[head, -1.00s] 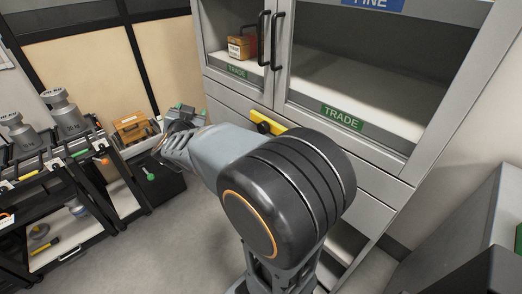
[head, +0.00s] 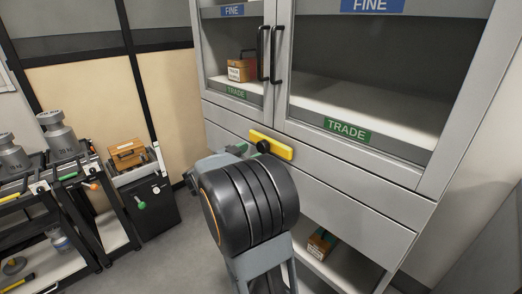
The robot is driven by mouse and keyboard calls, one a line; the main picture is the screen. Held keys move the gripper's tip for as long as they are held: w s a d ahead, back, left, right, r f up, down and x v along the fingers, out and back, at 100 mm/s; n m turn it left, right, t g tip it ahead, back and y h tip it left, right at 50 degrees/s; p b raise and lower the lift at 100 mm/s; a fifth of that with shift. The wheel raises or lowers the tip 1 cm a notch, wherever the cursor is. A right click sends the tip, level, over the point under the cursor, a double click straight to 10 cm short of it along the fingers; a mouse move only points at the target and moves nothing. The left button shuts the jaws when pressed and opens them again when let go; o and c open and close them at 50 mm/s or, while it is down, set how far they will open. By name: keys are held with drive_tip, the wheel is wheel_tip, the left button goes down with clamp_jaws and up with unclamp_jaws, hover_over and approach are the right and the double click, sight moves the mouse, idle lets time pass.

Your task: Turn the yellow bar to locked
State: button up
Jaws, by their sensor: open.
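The yellow bar (head: 281,152) is on the front of the grey cabinet (head: 340,180), just below the glass doors. It lies roughly level, along the line of the doors' lower edge, with a round black knob (head: 263,146) left of its middle. No locked or open marking is legible beside it. My gripper (head: 239,149) shows only in small part, just left of the bar's left end, behind my arm. It is open, and nothing shows between its jaws. Most of it is hidden, and I cannot tell how far it stands from the bar.
Black door handles (head: 268,54) stick out above the bar. An orange-brown box (head: 321,242) lies on the open lower shelf. At left stand a black cabinet (head: 160,215) with a wooden box (head: 126,154) above and a rack with metal weights (head: 60,138). Floor between is clear.

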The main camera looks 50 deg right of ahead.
sight(260, 148)
drive_tip(key=shift+s+d, duration=0.1)
drive_tip(key=shift+d, duration=2.7)
